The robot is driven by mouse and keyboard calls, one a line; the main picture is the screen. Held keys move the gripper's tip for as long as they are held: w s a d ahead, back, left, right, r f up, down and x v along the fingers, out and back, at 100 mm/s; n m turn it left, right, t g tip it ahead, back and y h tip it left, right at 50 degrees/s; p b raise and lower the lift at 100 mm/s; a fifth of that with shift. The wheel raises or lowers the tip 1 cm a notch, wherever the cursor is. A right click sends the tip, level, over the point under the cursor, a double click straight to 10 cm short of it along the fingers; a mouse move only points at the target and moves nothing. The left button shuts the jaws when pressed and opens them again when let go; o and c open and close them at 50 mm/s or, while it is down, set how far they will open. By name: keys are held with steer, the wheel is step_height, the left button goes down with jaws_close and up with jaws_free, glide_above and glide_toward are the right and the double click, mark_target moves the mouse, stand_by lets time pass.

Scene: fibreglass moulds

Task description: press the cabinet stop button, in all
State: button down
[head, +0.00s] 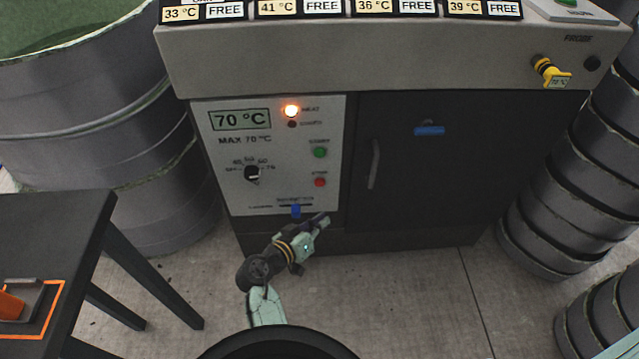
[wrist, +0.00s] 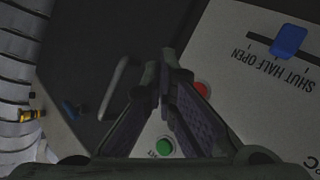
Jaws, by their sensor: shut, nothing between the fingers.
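The cabinet's pale control panel (head: 225,195) carries a small red stop button (head: 320,182) below a green start button (head: 320,152). My gripper (head: 322,220) is shut and empty, low in front of the panel; in the head view its tips show just below the red button. In the wrist view the shut fingertips (wrist: 161,68) lie left of the red button (wrist: 202,90), which shows partly beside a finger. The green button (wrist: 164,147) shows between the fingers in that view. I cannot tell the exact gap between the tips and the panel.
The panel display (head: 239,120) reads 70 °C, and the heat lamp (head: 291,111) glows orange. A blue slider (head: 296,210) and a dial (head: 252,173) are close by. The dark door (head: 445,185) has a handle (head: 374,164). A dark table (head: 50,215) stands left.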

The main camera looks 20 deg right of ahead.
steer(key=w+d+b, duration=0.1)
steer(key=w+d, duration=0.1)
steer(key=w, duration=0.6)
steer(key=shift+d, duration=0.15)
steer(key=shift+w+b, duration=0.1)
steer(key=shift+b, duration=0.25)
stand_by(0.9)
steer(key=shift+w+d, duration=0.1)
steer(key=shift+w, duration=0.2)
steer(key=shift+w+d+b, duration=0.15)
steer(key=shift+w+b, duration=0.25)
steer(key=shift+b, duration=0.1)
stand_by(0.5)
steer(key=shift+s, duration=0.1)
steer(key=shift+s+a, duration=0.25)
steer(key=shift+s, duration=0.45)
steer(key=shift+s+a+p, duration=0.1)
steer(key=shift+s+a, duration=0.15)
steer(key=shift+s, duration=0.55)
steer(key=shift+s+a+p, duration=0.15)
steer(key=shift+s+a, duration=0.05)
steer(key=shift+s, duration=0.6)
steer(key=shift+s+a+p, duration=0.1)
steer(key=shift+s+a, duration=0.15)
steer(key=shift+s, duration=0.55)
